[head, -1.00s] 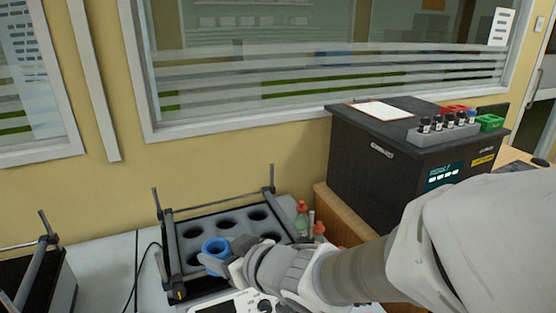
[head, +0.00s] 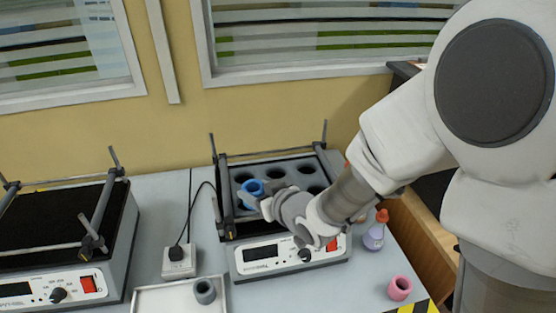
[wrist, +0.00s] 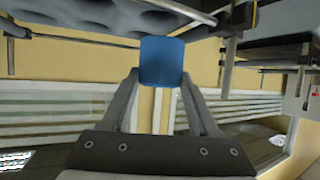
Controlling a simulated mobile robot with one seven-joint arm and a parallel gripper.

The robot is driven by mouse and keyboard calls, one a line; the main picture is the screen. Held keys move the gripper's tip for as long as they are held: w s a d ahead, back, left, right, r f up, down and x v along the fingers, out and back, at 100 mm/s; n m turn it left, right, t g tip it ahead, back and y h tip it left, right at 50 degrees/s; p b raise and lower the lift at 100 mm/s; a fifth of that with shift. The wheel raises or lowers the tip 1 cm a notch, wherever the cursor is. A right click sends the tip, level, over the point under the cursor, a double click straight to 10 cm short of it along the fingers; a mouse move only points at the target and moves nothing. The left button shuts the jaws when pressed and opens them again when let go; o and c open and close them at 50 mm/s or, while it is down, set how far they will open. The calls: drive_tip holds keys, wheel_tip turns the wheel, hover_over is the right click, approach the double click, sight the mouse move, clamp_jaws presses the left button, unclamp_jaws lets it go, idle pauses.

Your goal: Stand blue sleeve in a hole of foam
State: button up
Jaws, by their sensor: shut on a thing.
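The blue sleeve (head: 252,187) is a short blue cylinder with an open top. My gripper (head: 264,198) is shut on it. The sleeve is upright over the left part of the grey foam (head: 290,179), which has several round holes and sits in the shaker's frame. In the wrist view the sleeve (wrist: 162,62) is between the two fingertips (wrist: 158,82), with the foam (wrist: 90,18) at the top edge. The sleeve seems to be above the foam, but its lower end and the hole under it are hidden in the head view.
The shaker (head: 268,256) has upright rods at its corners. A second shaker (head: 60,245) stands at the left. A grey sleeve (head: 204,291) stands on a white tray (head: 160,300). A pink sleeve (head: 400,288) and a bottle (head: 374,236) stand at the right.

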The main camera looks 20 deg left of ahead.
sight(252, 188)
drive_tip(key=x, duration=0.5)
drive_tip(key=shift+w+d+f, duration=0.2)
drive_tip(key=shift+w+f, duration=0.05)
drive_tip(key=shift+f, duration=2.05)
drive_tip(key=shift+f+b, duration=0.2)
drive_tip(key=shift+b, duration=0.3)
drive_tip(key=o, duration=1)
drive_tip(key=shift+r, duration=0.1)
